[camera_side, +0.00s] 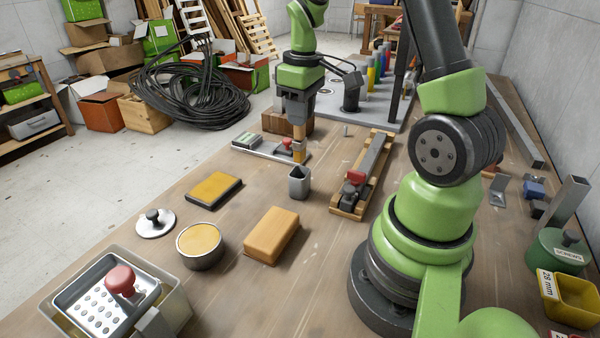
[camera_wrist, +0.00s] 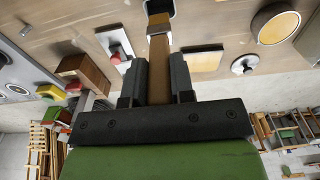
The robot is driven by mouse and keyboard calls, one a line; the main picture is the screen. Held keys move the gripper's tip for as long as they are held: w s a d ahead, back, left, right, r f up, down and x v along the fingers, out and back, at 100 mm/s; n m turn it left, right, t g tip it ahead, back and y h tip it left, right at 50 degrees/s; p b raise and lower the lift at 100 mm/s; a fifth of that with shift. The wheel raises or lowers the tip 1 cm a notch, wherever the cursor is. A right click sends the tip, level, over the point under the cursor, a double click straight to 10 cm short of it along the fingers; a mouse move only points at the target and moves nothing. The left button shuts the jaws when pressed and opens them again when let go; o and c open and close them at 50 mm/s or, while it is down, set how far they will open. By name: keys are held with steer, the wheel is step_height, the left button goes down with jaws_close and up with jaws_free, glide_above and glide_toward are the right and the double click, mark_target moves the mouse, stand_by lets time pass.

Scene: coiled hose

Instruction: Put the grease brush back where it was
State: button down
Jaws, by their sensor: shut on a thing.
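My gripper (camera_side: 297,108) points down over the bench and is shut on the grease brush (camera_side: 299,143), a narrow tan wooden piece hanging below the jaws. In the wrist view the brush (camera_wrist: 159,60) stands between the two dark fingers of my gripper (camera_wrist: 159,82). A small grey square cup (camera_side: 299,183) with an open dark top stands upright on the bench, nearer the side camera than the brush. In the wrist view the cup (camera_wrist: 160,6) shows at the top edge, beyond the brush's far end. The brush looks outside the cup; the exact gap between them cannot be told.
A grey plate with a red knob (camera_side: 287,142) lies close to the brush. A wooden-framed tool (camera_side: 362,175) is right of the cup. A yellow pad (camera_side: 214,189), orange block (camera_side: 272,235) and round tin (camera_side: 200,245) lie nearer. Bare bench surrounds the cup.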

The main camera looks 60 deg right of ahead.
mark_target(301, 139)
step_height(301, 139, down, 8)
steer(key=shift+f, duration=0.1)
steer(key=shift+f, duration=0.1)
stand_by(0.3)
steer(key=c, duration=1)
jaws_free()
steer(key=r, duration=1.1)
steer(key=shift+s, duration=0.2)
steer(key=shift+a+r, duration=0.2)
steer(key=shift+r, duration=0.55)
steer(key=s+a+r+m+t, duration=0.1)
steer(key=s+a+r+t, duration=0.1)
steer(key=a, duration=0.3)
steer(key=s+a+r+m+t+y, duration=0.1)
steer(key=s+a+r+t, duration=0.1)
steer(key=s+a+r, duration=0.2)
steer(key=s+a+r+m+t+y, duration=0.1)
steer(key=s+a+r+m+t, duration=0.1)
steer(key=a, duration=0.6)
steer(key=shift+s+a+r+t, duration=0.15)
steer(key=shift+s+r, duration=0.2)
steer(key=shift+s, duration=0.35)
steer(key=shift+s+a+r+t, duration=0.15)
steer(key=shift+s+r, duration=0.15)
steer(key=shift+s, duration=0.4)
